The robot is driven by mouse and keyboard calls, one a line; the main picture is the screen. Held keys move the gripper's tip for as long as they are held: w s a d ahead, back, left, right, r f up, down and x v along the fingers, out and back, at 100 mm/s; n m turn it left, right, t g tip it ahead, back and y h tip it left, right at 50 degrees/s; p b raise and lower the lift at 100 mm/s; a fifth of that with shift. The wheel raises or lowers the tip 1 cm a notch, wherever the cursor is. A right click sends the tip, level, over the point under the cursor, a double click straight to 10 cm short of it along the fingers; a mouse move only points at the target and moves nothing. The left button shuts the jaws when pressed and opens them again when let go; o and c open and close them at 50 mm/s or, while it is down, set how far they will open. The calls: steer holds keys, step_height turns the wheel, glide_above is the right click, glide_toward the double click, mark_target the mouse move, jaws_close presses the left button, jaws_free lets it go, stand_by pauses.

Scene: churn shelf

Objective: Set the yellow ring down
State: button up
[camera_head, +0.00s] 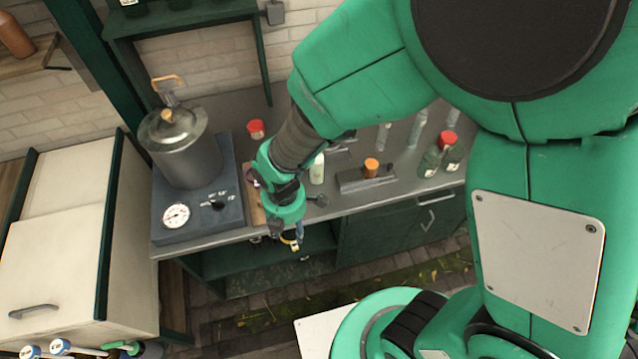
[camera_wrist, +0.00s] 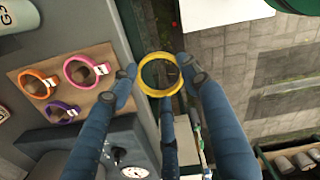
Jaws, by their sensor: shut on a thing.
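My gripper (camera_wrist: 158,72) is shut on the yellow ring (camera_wrist: 157,94), with one finger on each side of it. The ring is held in the air beyond the counter's front edge, beside a brown board (camera_wrist: 98,110). Orange (camera_wrist: 29,76), pink (camera_wrist: 68,66) and purple (camera_wrist: 48,112) rings with white tags lie on that board, left of my gripper in the wrist view. In the head view my gripper (camera_head: 290,243) hangs at the counter's front edge and the yellow ring (camera_head: 291,240) shows small. My arm partly hides the board (camera_head: 256,211) there.
The grey counter (camera_head: 330,205) carries a metal vessel (camera_head: 186,150) on a dark base with a gauge (camera_head: 176,215), left of my gripper. A bottle (camera_head: 317,169) and an orange-capped item (camera_head: 370,168) stand to the right. A lower shelf (camera_head: 290,278) is below.

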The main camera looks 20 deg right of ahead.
step_height(320, 180, up, 22)
steer(key=w+d+r+m+p, duration=0.25)
steer(key=w+d, duration=0.25)
steer(key=w, duration=0.5)
steer(key=w+d+r+m+p, duration=0.25)
steer(key=w+d+m, duration=0.2)
steer(key=w, duration=0.65)
steer(key=w+d+m+p, duration=0.2)
steer(key=w+d+m, duration=0.1)
steer(key=w+d, duration=0.55)
steer(key=w+d+m+p, duration=0.15)
steer(key=w+d, duration=0.35)
steer(key=d, duration=0.7)
steer(key=w+d+f+m+p, duration=0.2)
steer(key=w+d+m, duration=0.15)
steer(key=d, duration=1.15)
steer(key=w+d+f+m+p, duration=0.2)
steer(key=d+f+m, duration=0.15)
steer(key=d, duration=1.05)
step_height(320, 180, down, 17)
steer(key=shift+s+f, duration=0.15)
steer(key=shift+s, duration=0.05)
